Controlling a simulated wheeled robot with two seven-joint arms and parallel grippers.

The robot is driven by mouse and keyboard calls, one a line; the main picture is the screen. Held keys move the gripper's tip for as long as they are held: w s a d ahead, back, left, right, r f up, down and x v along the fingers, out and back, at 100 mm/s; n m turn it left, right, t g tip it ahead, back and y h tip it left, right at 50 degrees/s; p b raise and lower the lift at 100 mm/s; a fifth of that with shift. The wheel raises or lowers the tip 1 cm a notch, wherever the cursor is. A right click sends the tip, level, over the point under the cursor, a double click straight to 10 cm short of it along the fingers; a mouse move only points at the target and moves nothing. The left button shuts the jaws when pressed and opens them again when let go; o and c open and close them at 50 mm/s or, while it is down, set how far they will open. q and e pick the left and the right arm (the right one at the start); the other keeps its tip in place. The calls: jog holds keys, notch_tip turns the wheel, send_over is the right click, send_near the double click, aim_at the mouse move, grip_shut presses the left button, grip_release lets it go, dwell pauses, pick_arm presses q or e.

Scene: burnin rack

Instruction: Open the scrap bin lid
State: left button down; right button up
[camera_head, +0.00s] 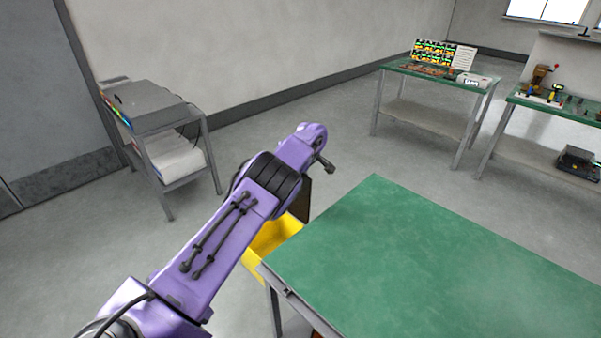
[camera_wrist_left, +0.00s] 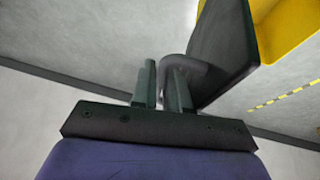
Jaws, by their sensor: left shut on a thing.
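The yellow scrap bin (camera_head: 268,240) stands on the floor beside the green table's left end, partly behind my left arm. Its yellow wall also shows at the top right of the left wrist view (camera_wrist_left: 285,25). The dark bin lid (camera_wrist_left: 224,50) is tilted up, with the bin's yellow inside partly visible; a dark piece of it shows beside my arm in the head view (camera_head: 303,200). My left gripper (camera_wrist_left: 163,80) is shut on the lid's grey curved handle (camera_wrist_left: 190,66). My right gripper is not in view.
The green-topped table (camera_head: 430,265) is bare and close to the bin. A grey cart (camera_head: 155,118) stands at the left by the wall. Two benches with equipment (camera_head: 440,72) stand at the back right. The floor between them is clear.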

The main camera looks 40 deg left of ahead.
pick_arm(q)
jog(key=c, duration=1.5)
grip_release()
jog(key=shift+a, duration=0.1)
jog(key=shift+f, duration=0.1)
jog(key=b+v, duration=0.2)
jog(key=v, duration=0.8)
jog(key=shift+r, duration=0.25)
